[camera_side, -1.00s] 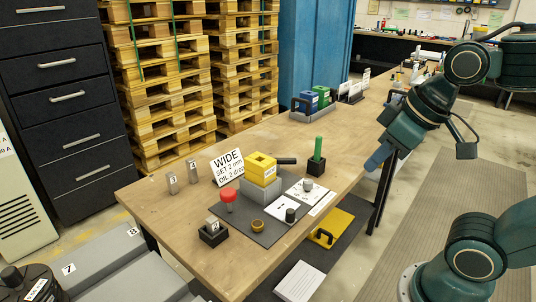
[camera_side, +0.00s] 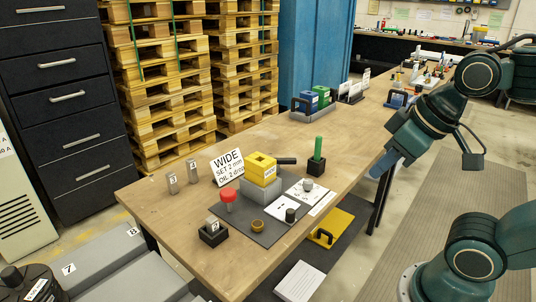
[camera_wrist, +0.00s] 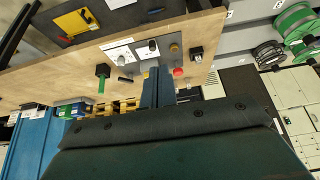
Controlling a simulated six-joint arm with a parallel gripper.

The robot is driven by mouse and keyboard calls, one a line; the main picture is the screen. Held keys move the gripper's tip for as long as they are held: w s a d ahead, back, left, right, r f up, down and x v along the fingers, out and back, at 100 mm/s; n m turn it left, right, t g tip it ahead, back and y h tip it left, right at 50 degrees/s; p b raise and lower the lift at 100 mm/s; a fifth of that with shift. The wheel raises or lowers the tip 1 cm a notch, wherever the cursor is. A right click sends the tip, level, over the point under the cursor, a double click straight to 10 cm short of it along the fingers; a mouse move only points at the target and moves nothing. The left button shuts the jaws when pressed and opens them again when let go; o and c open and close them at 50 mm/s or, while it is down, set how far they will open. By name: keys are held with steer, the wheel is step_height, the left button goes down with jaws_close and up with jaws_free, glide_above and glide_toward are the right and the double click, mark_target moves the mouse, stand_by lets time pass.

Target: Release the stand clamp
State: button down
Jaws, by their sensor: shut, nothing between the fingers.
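A yellow block (camera_side: 261,165) sits on a grey stand (camera_side: 259,191) on the dark mat, with a black handle (camera_side: 285,160) sticking out to its right. I cannot tell which part is the clamp. My gripper (camera_side: 377,174) is shut and empty, off the table's right edge and well apart from the stand. In the wrist view my blue fingers (camera_wrist: 160,88) point toward the table and hide most of the stand; a bit of yellow shows beside them.
A red knob (camera_side: 228,195), a small black block (camera_side: 213,234), a brass cup (camera_side: 257,226) and a green-handled tool (camera_side: 318,149) stand around the stand. A "WIDE" sign (camera_side: 227,166) is behind. Blue and green boxes (camera_side: 313,101) are farther back.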

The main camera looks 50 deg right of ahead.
steer(key=w+d+m+g+h, duration=0.1)
steer(key=w+d+m, duration=0.25)
steer(key=w, duration=0.55)
steer(key=w+d+m+h, duration=0.15)
steer(key=w+d, duration=0.25)
steer(key=w, duration=0.5)
steer(key=m+g, duration=0.2)
steer(key=m, duration=0.3)
glide_toward(285, 161)
steer(key=s+a+r, duration=0.1)
steer(key=s+r, duration=0.1)
steer(key=s, duration=0.1)
steer(key=shift+s+a+f+h, duration=0.1)
steer(key=shift+s+f+h, duration=0.1)
steer(key=shift+h, duration=0.25)
steer(key=shift+f, duration=0.1)
steer(key=shift+x, duration=4.9)
